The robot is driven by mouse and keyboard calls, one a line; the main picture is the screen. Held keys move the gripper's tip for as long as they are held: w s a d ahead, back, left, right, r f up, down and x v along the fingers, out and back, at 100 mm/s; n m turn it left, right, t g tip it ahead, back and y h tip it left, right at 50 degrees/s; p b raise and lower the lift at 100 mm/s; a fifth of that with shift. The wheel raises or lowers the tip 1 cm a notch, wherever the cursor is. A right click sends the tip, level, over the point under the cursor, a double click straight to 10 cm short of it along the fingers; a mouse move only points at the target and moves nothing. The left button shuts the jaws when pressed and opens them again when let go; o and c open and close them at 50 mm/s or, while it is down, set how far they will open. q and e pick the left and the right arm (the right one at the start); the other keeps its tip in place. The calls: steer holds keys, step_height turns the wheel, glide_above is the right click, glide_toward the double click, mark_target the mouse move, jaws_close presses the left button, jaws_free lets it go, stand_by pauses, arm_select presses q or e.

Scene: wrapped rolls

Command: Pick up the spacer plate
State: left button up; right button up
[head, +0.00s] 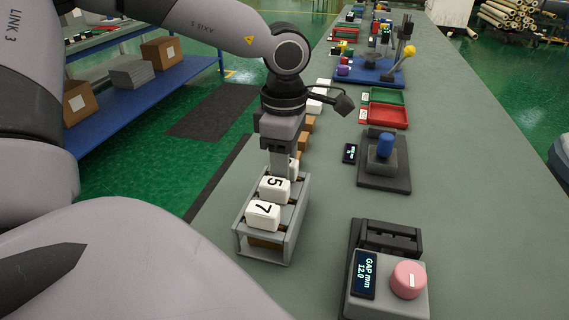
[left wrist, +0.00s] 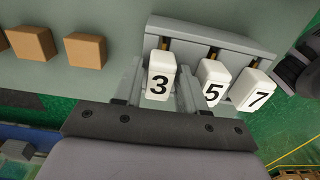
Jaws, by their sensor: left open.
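A grey rack (head: 263,249) on the bench holds white-capped plates in slots, marked 3, 5 and 7. The plate marked 3 (left wrist: 160,76) stands upright in the left wrist view, with the plate marked 5 (left wrist: 214,80) and the plate marked 7 (left wrist: 254,89) to its right. My left gripper (left wrist: 158,92) is open, with one finger on each side of the plate marked 3; I cannot tell whether they touch it. In the head view my left gripper (head: 283,165) points down at the rack's far end and mostly hides that plate. My right gripper is out of view.
A device with a pink knob (head: 408,280) and a display reading "GAP mm 12.0" (head: 366,275) stands right of the rack. A blue cylinder on a dark fixture (head: 384,177), a red tray (head: 389,116) and brown blocks (left wrist: 86,50) are farther along. Bench right of the fixture is clear.

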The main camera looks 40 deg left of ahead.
arm_select(q)
steer(key=c, duration=0.7)
jaws_close()
steer(key=shift+r, duration=0.1)
